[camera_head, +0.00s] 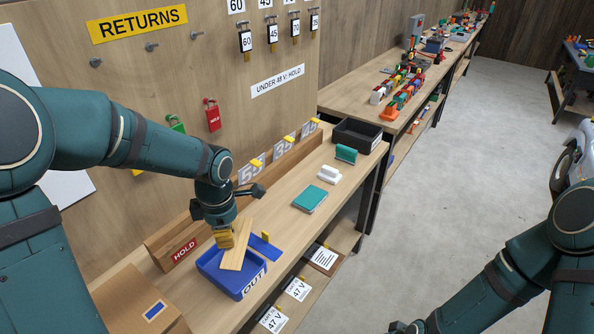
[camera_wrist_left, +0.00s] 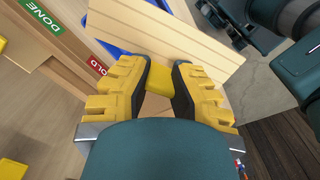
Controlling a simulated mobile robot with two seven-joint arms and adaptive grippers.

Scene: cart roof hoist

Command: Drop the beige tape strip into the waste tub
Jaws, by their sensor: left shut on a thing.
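My left gripper (camera_head: 225,238) is shut on a small yellow tab (camera_wrist_left: 160,80) of the beige tape strip (camera_head: 237,246). In the left wrist view the strip (camera_wrist_left: 165,40) is a flat, ribbed beige piece just beyond the yellow fingertips. In the head view it slants over the blue tub (camera_head: 238,285), whose front label reads "OUT". The strip overlaps the tub opening; its exact height above the tub cannot be told. My right gripper (camera_head: 408,327) shows only as a dark bit at the bottom edge, and its jaws cannot be made out.
A wooden ledge with a red HOLD label (camera_head: 185,249) runs behind the tub. A teal block (camera_head: 310,198), a white block (camera_head: 329,174) and a black tray (camera_head: 357,136) stand further along the bench. A cardboard-coloured box (camera_head: 135,300) is at the near left.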

